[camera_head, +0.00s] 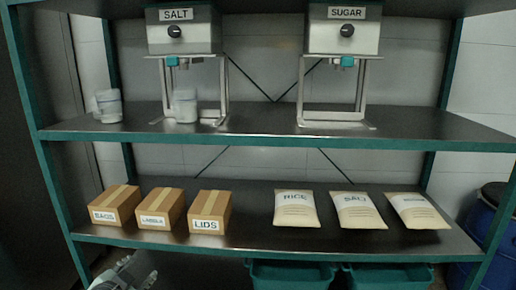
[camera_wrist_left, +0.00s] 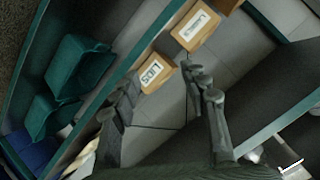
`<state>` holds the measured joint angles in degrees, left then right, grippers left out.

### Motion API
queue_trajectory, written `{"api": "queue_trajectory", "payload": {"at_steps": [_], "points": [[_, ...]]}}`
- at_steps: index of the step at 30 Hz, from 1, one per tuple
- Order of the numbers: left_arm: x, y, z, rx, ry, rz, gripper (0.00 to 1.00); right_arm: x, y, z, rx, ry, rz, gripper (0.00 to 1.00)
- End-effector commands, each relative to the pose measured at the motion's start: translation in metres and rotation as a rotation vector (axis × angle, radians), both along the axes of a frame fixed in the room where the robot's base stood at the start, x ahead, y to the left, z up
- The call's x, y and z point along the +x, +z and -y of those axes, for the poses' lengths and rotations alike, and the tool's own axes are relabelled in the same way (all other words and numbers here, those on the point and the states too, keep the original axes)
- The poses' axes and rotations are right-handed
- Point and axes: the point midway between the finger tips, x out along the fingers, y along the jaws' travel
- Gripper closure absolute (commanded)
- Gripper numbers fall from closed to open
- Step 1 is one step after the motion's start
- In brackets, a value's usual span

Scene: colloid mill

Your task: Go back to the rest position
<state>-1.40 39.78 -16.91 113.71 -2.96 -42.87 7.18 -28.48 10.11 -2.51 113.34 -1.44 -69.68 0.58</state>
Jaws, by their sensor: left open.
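My left gripper (camera_head: 126,272) shows at the bottom left of the head view, below the front edge of the lower shelf. In the left wrist view its two fingers (camera_wrist_left: 165,92) are apart, with nothing between them. The LIDS box (camera_wrist_left: 153,75) and a second labelled box (camera_wrist_left: 196,26) lie beyond the fingertips, apart from them. My right gripper is in neither view.
A green-framed shelf rack (camera_head: 270,140) stands ahead. Its lower shelf holds boxes and bags, including the LIDS box (camera_head: 208,212) and RICE bag (camera_head: 296,208). Above are SALT (camera_head: 182,38) and SUGAR (camera_head: 344,38) dispensers and white jars. Green bins (camera_head: 290,275) sit below.

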Motion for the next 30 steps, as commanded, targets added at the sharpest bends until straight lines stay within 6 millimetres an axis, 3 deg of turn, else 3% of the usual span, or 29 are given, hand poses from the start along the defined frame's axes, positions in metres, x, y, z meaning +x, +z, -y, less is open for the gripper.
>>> {"api": "queue_trajectory", "payload": {"at_steps": [1,6,9,12,15,18,30], "points": [[-0.024,-0.038,0.002,-0.045,0.056,-0.088,0.55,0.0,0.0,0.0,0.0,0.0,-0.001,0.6],[-0.111,-0.136,0.005,-0.143,0.227,-0.364,0.55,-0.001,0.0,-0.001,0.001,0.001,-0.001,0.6],[-0.167,-0.18,0.009,-0.189,0.313,-0.518,0.55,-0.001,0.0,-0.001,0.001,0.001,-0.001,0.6],[-0.217,-0.211,0.015,-0.223,0.381,-0.644,0.55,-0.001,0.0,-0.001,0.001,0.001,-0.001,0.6],[-0.254,-0.23,0.02,-0.245,0.426,-0.734,0.55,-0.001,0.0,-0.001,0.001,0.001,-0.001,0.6],[-0.274,-0.239,0.023,-0.257,0.452,-0.785,0.55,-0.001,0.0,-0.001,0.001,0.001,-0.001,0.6],[-0.281,-0.242,0.024,-0.261,0.459,-0.802,0.55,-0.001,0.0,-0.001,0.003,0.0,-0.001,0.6]]}}
